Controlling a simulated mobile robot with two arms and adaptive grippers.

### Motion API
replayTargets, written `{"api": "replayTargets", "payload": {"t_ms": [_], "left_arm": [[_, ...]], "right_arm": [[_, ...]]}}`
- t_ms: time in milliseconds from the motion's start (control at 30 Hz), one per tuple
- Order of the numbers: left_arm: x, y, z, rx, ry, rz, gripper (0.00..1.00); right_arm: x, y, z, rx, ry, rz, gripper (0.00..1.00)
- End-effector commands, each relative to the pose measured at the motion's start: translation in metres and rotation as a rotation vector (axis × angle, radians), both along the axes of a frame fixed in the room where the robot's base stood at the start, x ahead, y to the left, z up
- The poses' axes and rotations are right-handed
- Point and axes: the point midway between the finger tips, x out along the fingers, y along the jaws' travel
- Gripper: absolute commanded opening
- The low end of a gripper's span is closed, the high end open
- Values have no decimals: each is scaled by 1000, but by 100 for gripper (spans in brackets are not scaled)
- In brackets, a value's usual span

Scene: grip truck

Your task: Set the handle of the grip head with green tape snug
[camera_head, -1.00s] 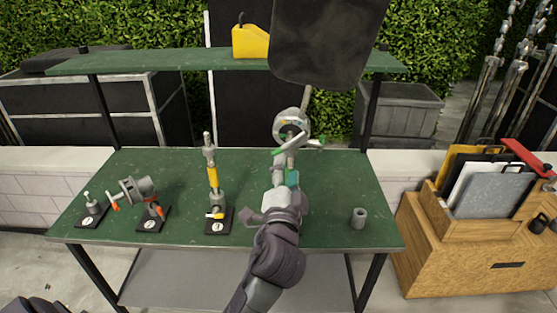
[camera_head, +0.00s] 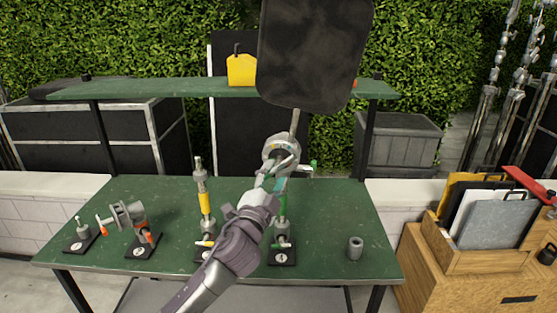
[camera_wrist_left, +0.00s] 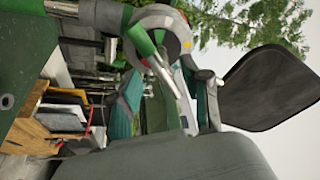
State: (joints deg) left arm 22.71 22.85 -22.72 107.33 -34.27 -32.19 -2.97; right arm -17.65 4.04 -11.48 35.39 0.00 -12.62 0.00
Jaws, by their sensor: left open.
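The grip head with green tape (camera_head: 281,150) is a grey round head on top of a stand. The stand's green-taped post (camera_head: 284,205) rises from a black base (camera_head: 282,257) on the green table. A handle with a green tip (camera_head: 313,163) sticks out to the right of the head. My left gripper (camera_head: 271,182) is open just below the head, partly covering it and the post. In the left wrist view the head (camera_wrist_left: 165,30) and a green-taped handle (camera_wrist_left: 139,38) are close beyond the open fingers. Contact cannot be told. My right gripper is not in view.
A large black flag (camera_head: 314,55) is held by a rod above the head. A yellow-taped stand (camera_head: 204,203), an orange-handled head (camera_head: 128,215) and a small base with a pin (camera_head: 81,238) stand to the left. A grey cylinder (camera_head: 355,248) stands at right. The table's right side is mostly clear.

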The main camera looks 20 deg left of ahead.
Motion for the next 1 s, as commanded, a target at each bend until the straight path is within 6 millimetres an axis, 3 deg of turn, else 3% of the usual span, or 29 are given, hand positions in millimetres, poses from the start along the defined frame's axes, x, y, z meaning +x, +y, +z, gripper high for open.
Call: {"api": "replayTargets", "payload": {"t_ms": [233,633,900,1000], "left_arm": [[35,0,8,0,1,1,48],[42,-1,8,0,0,0,48],[42,-1,8,0,0,0,4],[42,-1,8,1,1,1,0]], "right_arm": [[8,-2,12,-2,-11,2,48],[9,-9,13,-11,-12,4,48],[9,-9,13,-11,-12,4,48],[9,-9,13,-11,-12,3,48]]}}
